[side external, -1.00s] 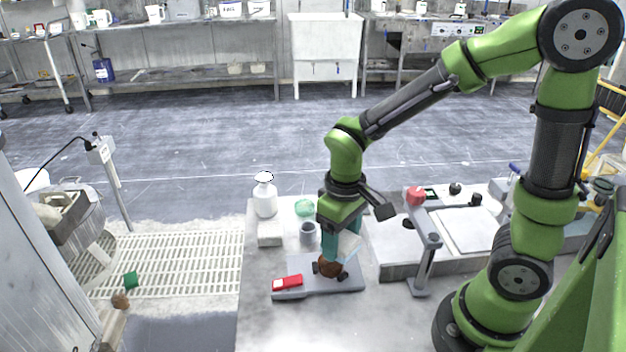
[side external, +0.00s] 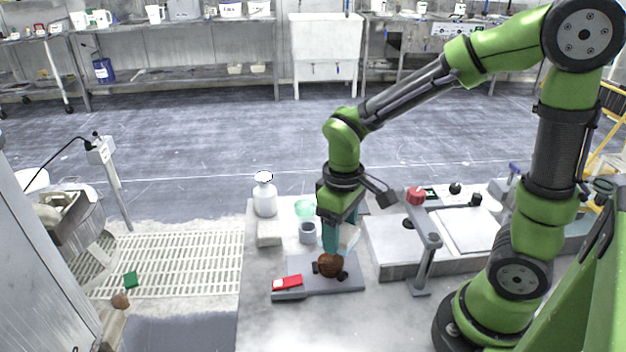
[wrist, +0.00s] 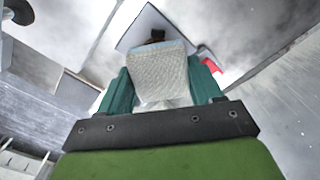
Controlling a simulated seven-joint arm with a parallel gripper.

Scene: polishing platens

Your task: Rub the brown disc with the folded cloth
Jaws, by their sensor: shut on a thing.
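The brown disc (side external: 330,264) stands on edge, held between dark clamps on a grey plate (side external: 350,286) on the bench. My gripper (side external: 338,240) is just above and behind the disc in the side view. In the wrist view my gripper (wrist: 160,95) has its teal fingers on both sides of the pale folded cloth (wrist: 158,70) and is shut on it. The cloth covers most of the disc in the wrist view. I cannot tell whether cloth and disc touch.
A white bottle (side external: 265,198), a pale block (side external: 269,234), a grey cup (side external: 307,232) and a green dish (side external: 304,208) stand behind. A machine with a post (side external: 425,265) stands to the right. The front bench is clear.

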